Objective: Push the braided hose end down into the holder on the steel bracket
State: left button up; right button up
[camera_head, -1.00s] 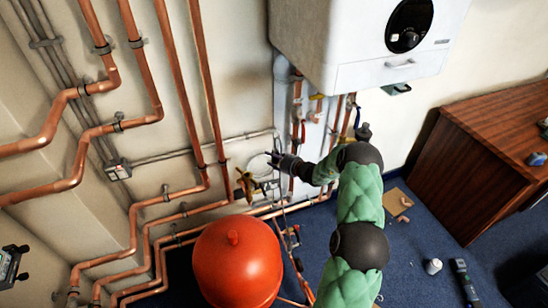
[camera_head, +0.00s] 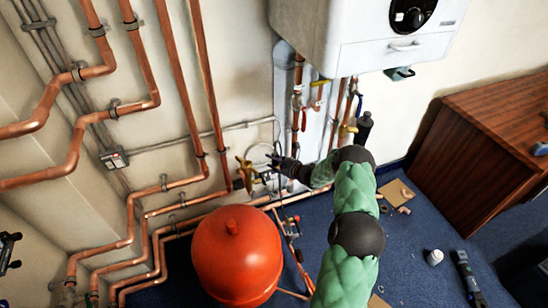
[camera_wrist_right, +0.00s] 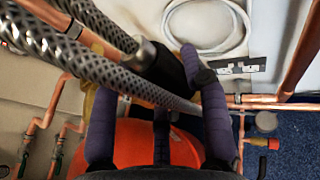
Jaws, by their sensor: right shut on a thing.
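My right gripper (camera_head: 273,165) reaches to the wall below the boiler, beside brass valves. In the right wrist view its purple fingers (camera_wrist_right: 157,92) are closed around a braided steel hose (camera_wrist_right: 120,82), which crosses between them from the upper left. A second braided stretch (camera_wrist_right: 106,22) runs above it to a steel ferrule and a black sleeve (camera_wrist_right: 165,72). A slotted steel plate (camera_wrist_right: 238,66), possibly the bracket, sits just right of the fingers. I cannot make out the holder or whether the hose end touches it. My left gripper is not recognisable in view.
A red-orange tank (camera_head: 236,255) stands below the gripper. Copper pipes (camera_head: 170,75) line the wall to the left, and the white boiler (camera_head: 375,50) hangs above. A wooden cabinet (camera_head: 490,150) stands at right.

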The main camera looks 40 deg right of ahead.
notch_tip(320, 180, down, 15)
jog(key=shift+f, duration=0.2)
dwell(1.1)
jog(key=shift+f, duration=0.4)
dwell(0.3)
jog(key=shift+f, duration=1.1)
jog(key=shift+f, duration=0.7)
dwell(0.5)
jog(key=o, duration=1.3)
jog(key=shift+o, duration=0.2)
jog(key=v, duration=1.2)
